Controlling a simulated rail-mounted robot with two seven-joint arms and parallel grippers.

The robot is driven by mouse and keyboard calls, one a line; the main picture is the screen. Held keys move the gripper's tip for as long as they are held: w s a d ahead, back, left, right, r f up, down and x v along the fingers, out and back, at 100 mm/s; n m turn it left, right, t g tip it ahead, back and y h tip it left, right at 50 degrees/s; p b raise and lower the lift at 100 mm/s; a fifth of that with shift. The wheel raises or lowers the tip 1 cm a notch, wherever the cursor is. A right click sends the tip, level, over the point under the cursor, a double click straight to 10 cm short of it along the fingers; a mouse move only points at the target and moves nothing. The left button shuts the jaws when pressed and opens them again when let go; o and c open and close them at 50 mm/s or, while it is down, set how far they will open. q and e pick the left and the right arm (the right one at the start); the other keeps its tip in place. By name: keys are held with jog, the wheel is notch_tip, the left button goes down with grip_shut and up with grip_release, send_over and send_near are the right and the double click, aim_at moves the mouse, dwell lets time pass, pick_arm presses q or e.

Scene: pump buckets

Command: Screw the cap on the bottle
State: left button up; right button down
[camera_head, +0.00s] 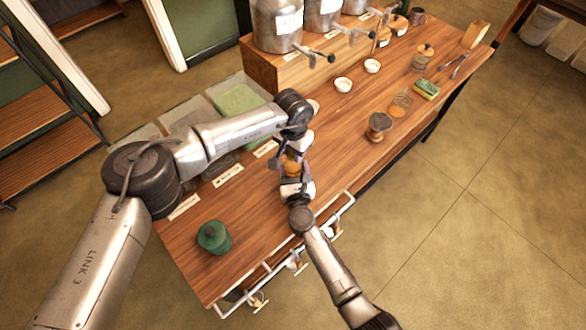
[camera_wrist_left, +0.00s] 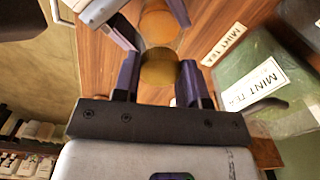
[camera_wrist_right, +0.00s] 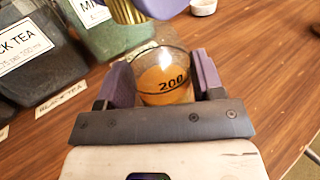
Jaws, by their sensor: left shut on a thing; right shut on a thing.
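A clear bottle (camera_wrist_right: 165,82) with orange liquid and a "200" mark stands between the purple fingers of my right gripper (camera_wrist_right: 163,85), which is shut on it. In the head view the orange bottle (camera_head: 292,169) is partly covered by both grippers. My left gripper (camera_wrist_left: 159,82) is shut on a gold-brown cap (camera_wrist_left: 159,68). In the right wrist view the cap (camera_wrist_right: 128,10) shows at the top edge, above and a little left of the bottle's mouth. The cap appears apart from the rim, and its exact alignment is hard to tell.
Labelled tea bins (camera_head: 237,97) line the left side. White bowls (camera_head: 343,85), several jars and a sponge (camera_head: 426,89) stand farther right. Metal dispensers (camera_head: 277,25) stand at the back.

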pick_arm(q)
jog(key=o, duration=1)
jog(key=shift+r, duration=2.25)
jog(key=shift+c, duration=0.2)
